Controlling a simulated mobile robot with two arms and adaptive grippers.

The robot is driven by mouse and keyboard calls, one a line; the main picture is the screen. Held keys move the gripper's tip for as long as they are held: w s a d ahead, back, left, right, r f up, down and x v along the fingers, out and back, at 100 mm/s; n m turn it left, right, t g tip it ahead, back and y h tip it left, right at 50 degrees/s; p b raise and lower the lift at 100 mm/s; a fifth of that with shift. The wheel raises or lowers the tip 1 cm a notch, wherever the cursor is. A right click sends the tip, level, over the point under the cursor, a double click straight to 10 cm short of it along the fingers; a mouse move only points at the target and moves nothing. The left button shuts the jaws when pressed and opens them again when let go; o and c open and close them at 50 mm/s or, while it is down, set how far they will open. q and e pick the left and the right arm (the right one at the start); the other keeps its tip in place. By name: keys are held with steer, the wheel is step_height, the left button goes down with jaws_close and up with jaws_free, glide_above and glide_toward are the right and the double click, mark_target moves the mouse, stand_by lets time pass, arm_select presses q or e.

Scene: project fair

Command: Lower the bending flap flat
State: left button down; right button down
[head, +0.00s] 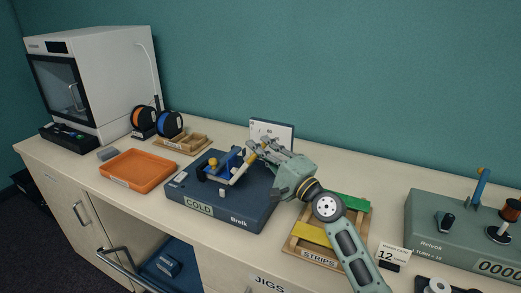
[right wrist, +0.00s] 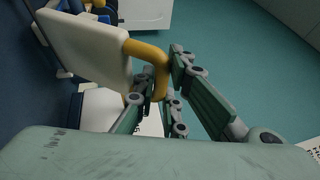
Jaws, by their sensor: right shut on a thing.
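The bending flap (head: 240,173) is a cream plate on a small blue and yellow bending device, which stands on a dark blue base (head: 255,214) marked COLD. The flap is raised at a tilt in the head view. In the right wrist view the cream plate (right wrist: 88,45) fills the upper left, with a yellow handle (right wrist: 153,52) bent out from its edge. My right gripper (head: 259,148) is shut on the yellow handle, and its fingers show around the handle in the right wrist view (right wrist: 162,88). They hide part of the handle. My left gripper is not in view.
An orange tray (head: 138,185) lies left of the base. A wooden strip tray (head: 292,246) with green and yellow strips is at its right, partly under my right arm. A small white sign (head: 285,132) stands behind. A grey-green machine (head: 425,220) is farther right.

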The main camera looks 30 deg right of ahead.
steer(key=shift+a+f, duration=0.1)
steer(key=shift+f, duration=0.05)
steer(key=c, duration=2.1)
jaws_free()
steer(key=v, duration=1.2)
